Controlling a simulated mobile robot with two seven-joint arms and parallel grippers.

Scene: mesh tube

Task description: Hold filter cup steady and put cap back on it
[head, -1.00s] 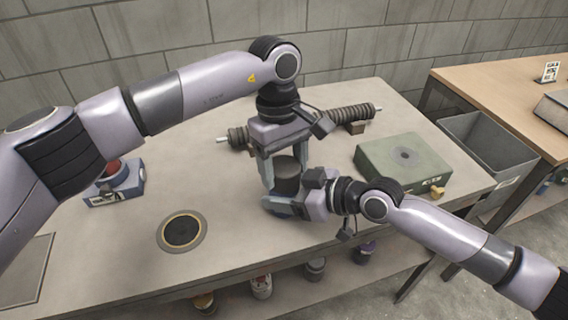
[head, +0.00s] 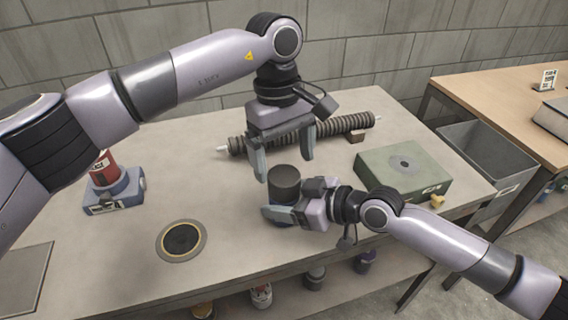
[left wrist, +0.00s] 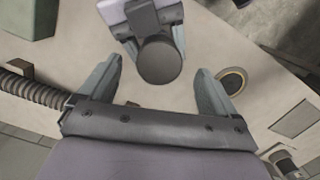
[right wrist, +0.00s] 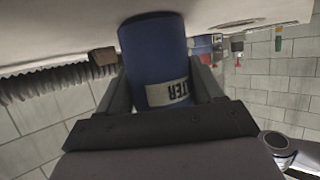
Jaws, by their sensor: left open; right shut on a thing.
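The filter cup (right wrist: 155,50) is a blue cylinder with a white label, seen in the right wrist view between my right fingers. My right gripper (head: 284,214) is shut on it and holds it upright at the table top. The dark grey cap (head: 285,181) sits on top of the cup in the head view. In the left wrist view the round cap (left wrist: 160,59) shows from above. My left gripper (head: 286,168) is open above and behind the cap, its fingers apart and clear of it. Whether the cap is fully seated cannot be told.
A ribbed mesh tube (head: 345,124) lies at the back of the table. A green box (head: 403,170) stands to the right. A round dark plate (head: 182,239) is set in the table at front left. A blue holder (head: 113,190) with a red item stands at left.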

